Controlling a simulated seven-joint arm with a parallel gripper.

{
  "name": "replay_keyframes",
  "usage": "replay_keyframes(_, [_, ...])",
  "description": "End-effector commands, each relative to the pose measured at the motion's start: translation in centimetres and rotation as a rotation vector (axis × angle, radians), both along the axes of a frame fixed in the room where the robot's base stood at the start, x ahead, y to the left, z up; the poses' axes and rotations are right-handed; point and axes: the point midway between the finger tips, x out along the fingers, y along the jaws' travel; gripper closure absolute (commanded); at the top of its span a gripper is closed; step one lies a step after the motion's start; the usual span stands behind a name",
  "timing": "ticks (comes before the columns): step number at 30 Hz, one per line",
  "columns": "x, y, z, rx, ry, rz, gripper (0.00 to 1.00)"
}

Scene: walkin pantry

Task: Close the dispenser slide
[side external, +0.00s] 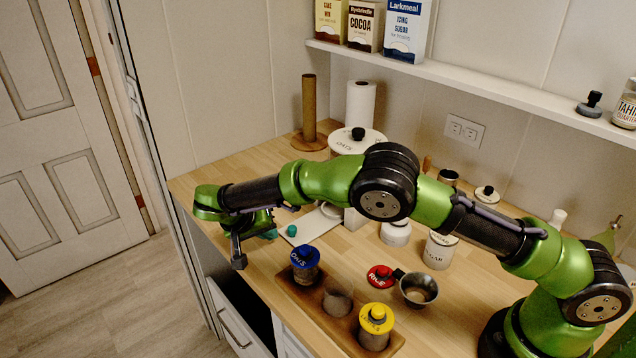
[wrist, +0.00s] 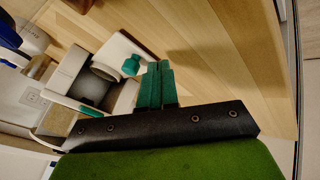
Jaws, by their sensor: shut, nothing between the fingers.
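The white dispenser (wrist: 68,68) stands on the wooden counter and shows in the wrist view left of my fingers. A flat white plate (wrist: 122,45) reaches out from it, with a teal knob (wrist: 132,66) near its outer end. In the side view the knob (side external: 291,230) and plate (side external: 312,228) show below my forearm, which hides much of the dispenser. My gripper (wrist: 157,68) has its teal fingers together and empty, low over the counter beside the knob. In the side view the gripper (side external: 272,233) is left of the knob. Contact cannot be told.
A wooden tray (side external: 290,288) with blue- and yellow-lidded jars stands at the counter's front. A red lid (side external: 380,276) and metal cup (side external: 418,289) lie right of it. Canisters and a paper roll (side external: 361,103) stand behind. Bare counter (wrist: 225,60) lies right of my fingers.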

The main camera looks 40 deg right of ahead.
Motion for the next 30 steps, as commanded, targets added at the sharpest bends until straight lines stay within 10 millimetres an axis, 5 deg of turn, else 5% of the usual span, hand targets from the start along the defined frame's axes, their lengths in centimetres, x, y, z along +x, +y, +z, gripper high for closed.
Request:
replay_keyframes(20, [-0.9,-1.9,0.0,0.0,0.0,0.0,1.0])
replay_keyframes(30, [-0.9,-6.0,0.0,-0.001,0.0,0.0,1.0])
